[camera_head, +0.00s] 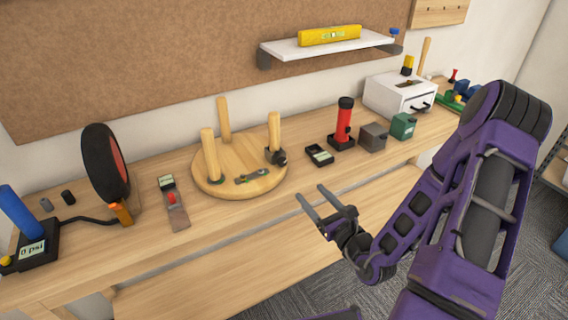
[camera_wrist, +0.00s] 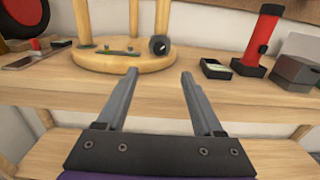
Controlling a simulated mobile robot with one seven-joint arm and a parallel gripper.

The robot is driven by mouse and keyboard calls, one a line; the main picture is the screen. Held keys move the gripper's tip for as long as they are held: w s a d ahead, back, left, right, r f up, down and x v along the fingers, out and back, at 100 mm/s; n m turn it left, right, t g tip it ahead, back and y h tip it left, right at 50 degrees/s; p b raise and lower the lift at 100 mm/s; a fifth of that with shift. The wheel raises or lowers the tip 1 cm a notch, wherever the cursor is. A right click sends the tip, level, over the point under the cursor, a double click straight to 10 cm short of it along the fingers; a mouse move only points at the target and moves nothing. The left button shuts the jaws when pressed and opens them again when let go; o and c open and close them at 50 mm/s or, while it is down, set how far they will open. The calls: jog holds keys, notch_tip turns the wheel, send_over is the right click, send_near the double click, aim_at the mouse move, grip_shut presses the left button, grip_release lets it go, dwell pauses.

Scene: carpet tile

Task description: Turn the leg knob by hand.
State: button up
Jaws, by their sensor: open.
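An upturned round wooden stool (camera_head: 240,187) lies on the workbench with three legs standing up. A dark knob (camera_head: 277,157) sits at the foot of the right-hand leg. In the wrist view the knob (camera_wrist: 160,46) shows beyond my fingertips, a little above the middle of the gap between them. My gripper (camera_head: 318,197) is open and empty in front of the bench edge, to the right of and nearer than the stool. My gripper also shows in the wrist view (camera_wrist: 160,75), its two fingers apart and not touching the knob.
A small dark meter (camera_head: 320,155) and a red cylinder on a black base (camera_head: 345,122) stand right of the stool. Grey (camera_head: 373,137) and green (camera_head: 403,126) blocks stand further right. The bench edge lies below my fingers.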

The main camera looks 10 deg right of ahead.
aim_at(283, 162)
jog(key=x, duration=1.4)
jog(key=shift+w+a+f, duration=0.1)
jog(key=shift+w, duration=0.15)
grip_shut()
